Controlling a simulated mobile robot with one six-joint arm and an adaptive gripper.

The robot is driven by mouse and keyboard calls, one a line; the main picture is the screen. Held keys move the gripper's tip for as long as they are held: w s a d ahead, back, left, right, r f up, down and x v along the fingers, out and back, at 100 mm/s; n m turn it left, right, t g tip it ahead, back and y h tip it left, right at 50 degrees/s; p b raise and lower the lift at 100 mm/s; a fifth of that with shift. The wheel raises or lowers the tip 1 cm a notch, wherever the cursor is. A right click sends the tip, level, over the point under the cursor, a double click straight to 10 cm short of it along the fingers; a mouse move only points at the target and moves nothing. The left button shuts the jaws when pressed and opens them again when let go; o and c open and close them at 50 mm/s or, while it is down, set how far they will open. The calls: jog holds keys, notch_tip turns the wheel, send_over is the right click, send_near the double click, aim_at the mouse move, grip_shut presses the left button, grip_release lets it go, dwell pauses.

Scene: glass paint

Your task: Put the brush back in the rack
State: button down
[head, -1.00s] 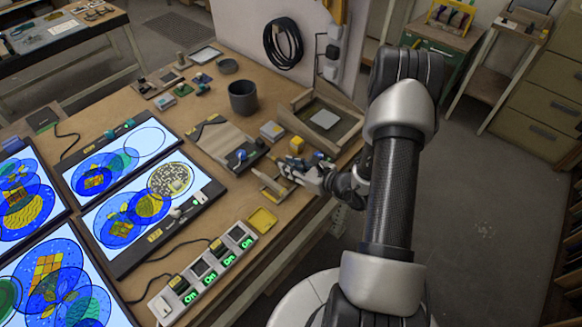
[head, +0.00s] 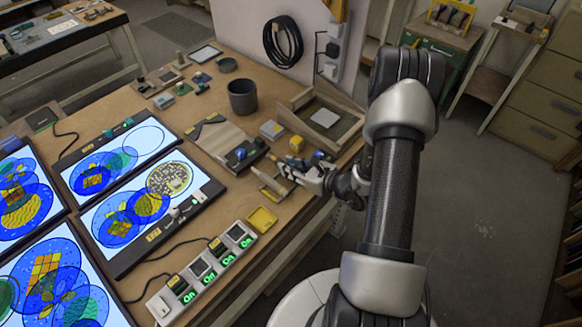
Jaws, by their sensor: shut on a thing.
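My gripper (head: 289,172) is at the right front edge of the wooden bench, with its fingers pointing left. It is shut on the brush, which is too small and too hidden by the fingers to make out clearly. A small wooden rack (head: 266,180) stands just left of and below my fingertips, close to the bench edge. I cannot tell whether the brush touches the rack.
A dark cup (head: 243,97), a yellow block (head: 297,144) and a wooden-sided tray (head: 355,128) stand behind. Lit panels (head: 150,213) fill the left.

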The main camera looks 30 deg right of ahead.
jog(key=shift+f+b, duration=0.3)
jog(key=c, duration=1.4)
grip_release()
jog(key=v, duration=1.2)
